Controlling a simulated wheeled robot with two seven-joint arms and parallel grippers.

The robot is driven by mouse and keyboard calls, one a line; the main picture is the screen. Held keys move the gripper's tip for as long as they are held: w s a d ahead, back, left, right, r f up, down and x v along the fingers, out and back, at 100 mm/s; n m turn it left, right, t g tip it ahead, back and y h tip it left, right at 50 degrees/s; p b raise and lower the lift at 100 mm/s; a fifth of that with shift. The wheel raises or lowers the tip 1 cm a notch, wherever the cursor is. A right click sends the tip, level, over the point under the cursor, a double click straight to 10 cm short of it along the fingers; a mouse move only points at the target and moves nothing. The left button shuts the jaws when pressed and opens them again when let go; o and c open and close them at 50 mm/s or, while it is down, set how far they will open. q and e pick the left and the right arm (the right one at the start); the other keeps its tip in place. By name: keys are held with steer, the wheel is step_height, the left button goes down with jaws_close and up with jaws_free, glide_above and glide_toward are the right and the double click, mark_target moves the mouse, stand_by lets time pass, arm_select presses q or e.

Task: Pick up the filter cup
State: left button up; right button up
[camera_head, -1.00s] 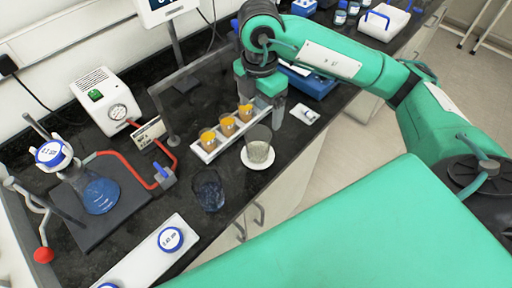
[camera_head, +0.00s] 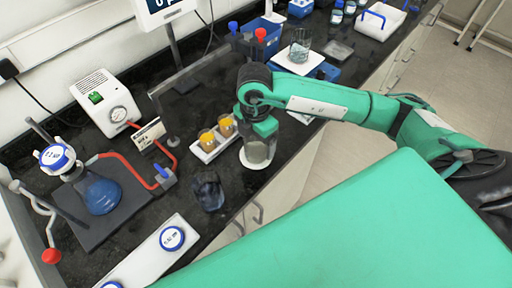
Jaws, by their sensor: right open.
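A clear cup with greyish contents (camera_head: 257,154), which looks like the filter cup, stands upright on a white round pad (camera_head: 250,166) near the bench's front edge. My right gripper (camera_head: 259,134) points down right over this cup, and its fingers hide the cup's upper part. The gripper is open; I cannot tell whether its fingers touch the cup. My left gripper is not in view.
A white rack (camera_head: 208,155) with orange-filled cups (camera_head: 207,138) stands close to the left of the gripper. A dark blue cup (camera_head: 208,191) stands in front. A flask (camera_head: 101,194) with blue liquid stands at left. A glass beaker (camera_head: 299,47) stands at the back.

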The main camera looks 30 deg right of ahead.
steer(key=shift+f, duration=0.95)
steer(key=shift+c, duration=0.3)
steer(key=c, duration=1)
steer(key=shift+r, duration=0.15)
step_height(320, 180, up, 17)
steer(key=shift+b, duration=0.7)
steer(key=shift+c, duration=0.2)
step_height(320, 180, up, 2)
steer(key=shift+r, duration=0.25)
